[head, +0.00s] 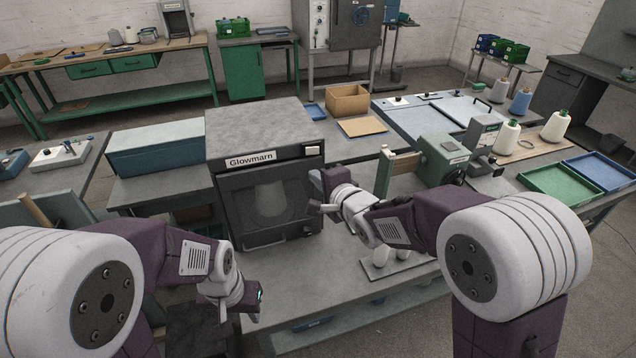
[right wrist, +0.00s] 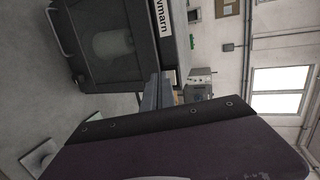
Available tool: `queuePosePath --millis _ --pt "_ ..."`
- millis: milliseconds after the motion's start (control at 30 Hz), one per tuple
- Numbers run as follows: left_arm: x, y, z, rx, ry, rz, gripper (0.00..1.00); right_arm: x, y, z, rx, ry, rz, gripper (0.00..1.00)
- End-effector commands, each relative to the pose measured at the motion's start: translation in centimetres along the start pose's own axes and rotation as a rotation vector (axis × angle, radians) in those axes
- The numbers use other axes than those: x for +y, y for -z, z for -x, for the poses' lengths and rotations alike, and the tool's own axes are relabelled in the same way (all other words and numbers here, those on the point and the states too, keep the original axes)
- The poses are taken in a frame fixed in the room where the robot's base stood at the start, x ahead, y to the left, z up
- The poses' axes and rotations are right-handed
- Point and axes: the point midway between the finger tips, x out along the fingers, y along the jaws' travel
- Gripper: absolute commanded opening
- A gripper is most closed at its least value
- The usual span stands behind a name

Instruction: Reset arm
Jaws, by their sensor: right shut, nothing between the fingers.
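My right arm reaches in from the right in the head view, and its gripper (head: 318,196) is beside the right front of the grey Glowmarn cabinet (head: 264,110). The right gripper is shut and empty. My left gripper (head: 250,300) hangs low in front of the cabinet's lower left, by the table's front edge; its fingers are too small and dark to read. The cabinet's dark front window shows a pale cone inside. The cabinet also fills the upper left of the right wrist view (right wrist: 110,45), turned on its side.
A green winder machine (head: 443,158) stands right of my right gripper. A small plate with white pieces (head: 390,264) lies under my right forearm. White cones (head: 507,137), a green tray (head: 560,192) and a blue tray (head: 600,172) are at the right. A cardboard box (head: 348,99) stands behind.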

Motion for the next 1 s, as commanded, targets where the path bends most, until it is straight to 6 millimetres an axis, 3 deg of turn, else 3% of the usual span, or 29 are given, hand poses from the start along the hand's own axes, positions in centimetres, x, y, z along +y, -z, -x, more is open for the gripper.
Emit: queuePosePath --millis 533,633,700,767,833,900,1000 --pt "0.0 0.0 -0.1 0.000 0.000 0.000 0.36 0.0 0.0 0.6 0.003 -0.001 -0.001 0.00" --pt "0.0 0.0 -0.1 0.000 0.000 0.000 0.36 -0.9 2.6 1.3 0.053 0.019 -0.013 0.00" --pt "0.0 0.0 -0.1 0.000 0.000 0.000 0.36 -0.5 6.8 3.4 0.144 0.009 -0.050 0.00" --pt "0.0 0.0 -0.1 0.000 0.000 0.000 0.36 3.1 10.0 5.9 0.229 -0.116 -0.027 0.00" --pt "0.0 0.0 -0.1 0.000 0.000 0.000 0.36 8.5 12.1 9.2 0.274 -0.328 0.095 0.00" --pt "0.0 0.0 -0.1 0.000 0.000 0.000 0.36 14.0 12.5 13.0 0.236 -0.560 0.245 0.00" --pt "0.0 0.0 -0.1 0.000 0.000 0.000 0.36 20.7 10.6 18.5 0.030 -0.857 0.475 0.00"
